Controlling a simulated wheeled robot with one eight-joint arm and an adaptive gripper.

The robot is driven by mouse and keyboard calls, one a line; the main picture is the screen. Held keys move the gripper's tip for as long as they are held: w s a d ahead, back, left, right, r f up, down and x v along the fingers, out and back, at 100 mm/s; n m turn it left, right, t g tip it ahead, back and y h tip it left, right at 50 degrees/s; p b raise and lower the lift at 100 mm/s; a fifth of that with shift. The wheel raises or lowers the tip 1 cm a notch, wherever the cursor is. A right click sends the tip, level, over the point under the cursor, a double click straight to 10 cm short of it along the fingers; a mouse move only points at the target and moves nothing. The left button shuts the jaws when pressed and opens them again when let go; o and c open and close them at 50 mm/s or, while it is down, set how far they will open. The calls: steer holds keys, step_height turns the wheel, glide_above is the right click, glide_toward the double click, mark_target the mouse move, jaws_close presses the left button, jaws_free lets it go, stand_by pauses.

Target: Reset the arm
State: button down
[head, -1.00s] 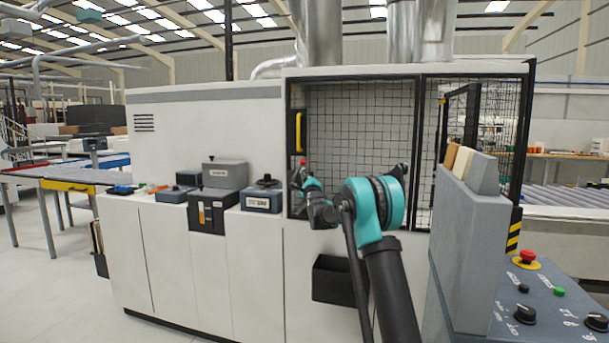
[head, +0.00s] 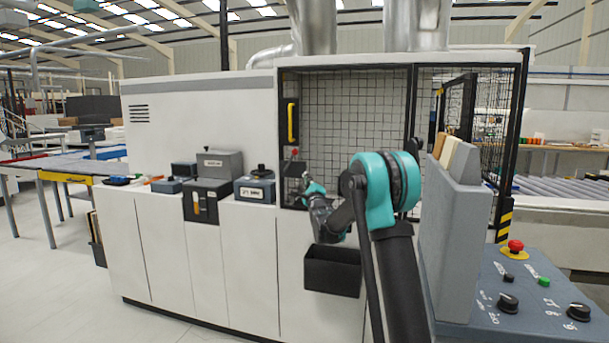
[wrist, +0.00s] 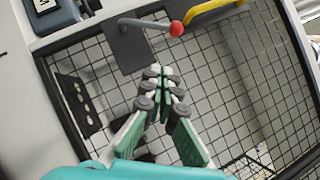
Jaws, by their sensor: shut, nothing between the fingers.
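My teal and black arm reaches up from the lower right of the head view toward the mesh door (head: 352,125) of the machine. My gripper (wrist: 158,72) shows in the wrist view with its fingertips together and nothing between them. The fingers are set against the black wire mesh in the picture, just below a grey plate with a red-knobbed lever (wrist: 176,28). In the head view the gripper is small and partly hidden behind my arm, left of the teal joint. I cannot tell its exact distance from the mesh.
A yellow door handle (head: 291,122) stands left of the mesh. A black bin (head: 332,270) hangs on the machine front below my arm. A grey rack with panels (head: 455,220) stands close on the right, beside a control console (head: 540,300). Grey boxes sit on the left ledge.

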steer(key=shift+s+d+f, duration=0.15)
steer(key=shift+s+f, duration=0.05)
steer(key=shift+s, duration=0.45)
steer(key=s+d+f+n+g+h, duration=0.1)
steer(key=s+d+f+n+g, duration=0.3)
steer(key=s, duration=0.5)
steer(key=s+d+f+n+g+h, duration=0.1)
steer(key=s+d+f+n+g, duration=0.2)
steer(key=s+f, duration=0.45)
steer(key=s+d+f+n+g+h, duration=0.2)
steer(key=s+d+f+n, duration=0.25)
steer(key=s, duration=0.45)
steer(key=s+d+f+n+g, duration=0.1)
steer(key=s+f, duration=0.4)
steer(key=s, duration=0.6)
steer(key=s+d+f+n+g, duration=0.1)
steer(key=s+f+n+g, duration=0.3)
steer(key=s, duration=0.7)
steer(key=s+d+f+n+g, duration=0.1)
steer(key=s+f+n+g, duration=0.2)
steer(key=s+f+n, duration=0.2)
steer(key=s+f, duration=0.3)
steer(key=s, duration=0.3)
steer(key=shift+d, duration=0.2)
